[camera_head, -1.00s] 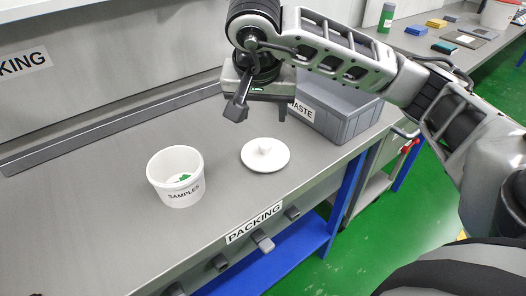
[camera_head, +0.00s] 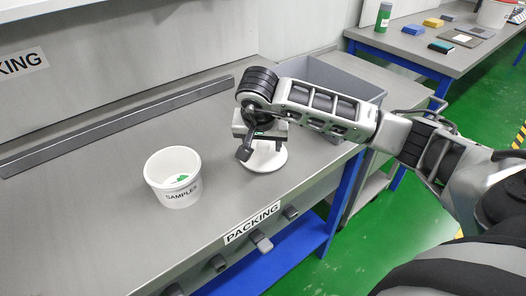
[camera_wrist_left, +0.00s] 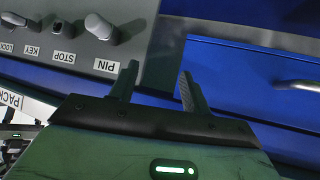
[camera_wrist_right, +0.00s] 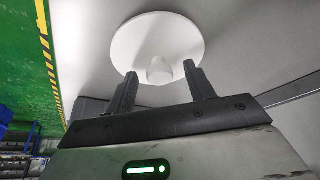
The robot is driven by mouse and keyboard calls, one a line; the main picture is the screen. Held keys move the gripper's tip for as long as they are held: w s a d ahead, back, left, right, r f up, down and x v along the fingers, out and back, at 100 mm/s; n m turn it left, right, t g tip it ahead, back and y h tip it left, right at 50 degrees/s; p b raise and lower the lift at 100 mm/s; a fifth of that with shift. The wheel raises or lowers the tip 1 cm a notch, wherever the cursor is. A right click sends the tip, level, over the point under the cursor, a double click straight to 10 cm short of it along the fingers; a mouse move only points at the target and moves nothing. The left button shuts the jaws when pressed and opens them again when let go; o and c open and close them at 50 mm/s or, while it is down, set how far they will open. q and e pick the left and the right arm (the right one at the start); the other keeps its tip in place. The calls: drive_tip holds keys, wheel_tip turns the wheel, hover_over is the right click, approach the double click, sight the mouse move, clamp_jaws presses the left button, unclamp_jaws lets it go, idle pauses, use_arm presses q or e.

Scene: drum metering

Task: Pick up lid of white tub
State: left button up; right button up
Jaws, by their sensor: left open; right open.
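The white tub (camera_head: 173,178), labelled SAMPLES, stands open on the grey bench with something green inside. Its round white lid (camera_head: 268,158) lies flat on the bench to the right of the tub, partly hidden by my right gripper (camera_head: 262,151). In the right wrist view the lid (camera_wrist_right: 157,38) shows its knob between and just beyond the fingertips of my right gripper (camera_wrist_right: 160,80). That gripper is open, its fingers on either side of the knob. My left gripper (camera_wrist_left: 158,80) is open and empty, in front of labelled knobs and a blue panel.
A grey bin (camera_head: 335,75) stands on the bench behind my right arm. A PACKING label (camera_head: 252,222) is on the front edge. The bench left of the tub is clear. Another bench with small items stands at the back right.

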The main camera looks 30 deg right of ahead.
drive_tip(key=c, duration=1.1)
drive_tip(key=shift+r, duration=0.1)
